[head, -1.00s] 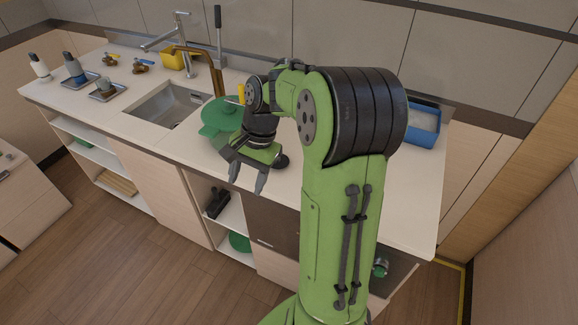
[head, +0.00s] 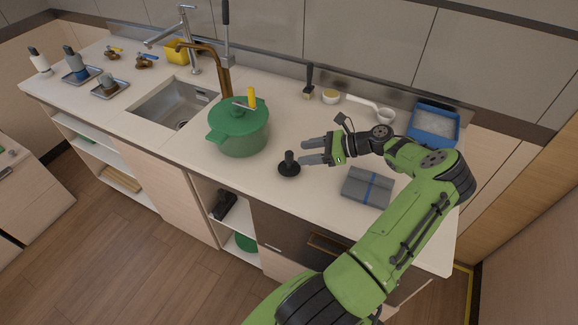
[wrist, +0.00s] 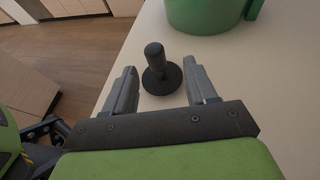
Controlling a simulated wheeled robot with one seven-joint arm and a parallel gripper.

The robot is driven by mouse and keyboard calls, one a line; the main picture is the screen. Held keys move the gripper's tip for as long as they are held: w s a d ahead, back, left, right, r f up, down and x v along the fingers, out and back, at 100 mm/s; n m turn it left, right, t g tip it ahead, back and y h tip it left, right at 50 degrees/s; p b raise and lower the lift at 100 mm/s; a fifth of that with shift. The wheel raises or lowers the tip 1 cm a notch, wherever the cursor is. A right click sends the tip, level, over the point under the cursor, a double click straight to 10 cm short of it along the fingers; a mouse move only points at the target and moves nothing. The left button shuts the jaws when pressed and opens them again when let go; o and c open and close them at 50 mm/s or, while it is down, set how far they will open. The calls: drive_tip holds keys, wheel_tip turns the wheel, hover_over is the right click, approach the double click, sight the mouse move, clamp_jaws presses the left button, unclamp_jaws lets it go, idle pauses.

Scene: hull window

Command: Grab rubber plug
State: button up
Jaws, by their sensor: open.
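The black rubber plug (head: 289,164) stands upright on the white countertop, its round flange down and its short knob up. It also shows in the wrist view (wrist: 155,62), between and just beyond my fingertips. My gripper (head: 306,152) is open and empty, to the right of the plug, with its fingers pointing left toward it. In the wrist view the two grey fingers (wrist: 163,76) are spread apart, and the plug appears apart from both.
A green lidded pot (head: 239,128) stands close behind and left of the plug. A grey box with a blue band (head: 368,187) lies under my arm. A blue tray (head: 433,124) is at the back right. The sink (head: 172,104) is at left.

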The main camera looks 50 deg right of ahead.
sight(284, 167)
drive_tip(key=x, duration=0.8)
drive_tip(key=shift+s+a+f+b, duration=0.1)
drive_tip(key=shift+a+f+b, duration=0.2)
drive_tip(key=shift+s, duration=0.1)
drive_tip(key=shift+c, duration=0.3)
drive_tip(key=shift+r, duration=0.1)
clamp_jaws()
drive_tip(key=shift+r, duration=0.1)
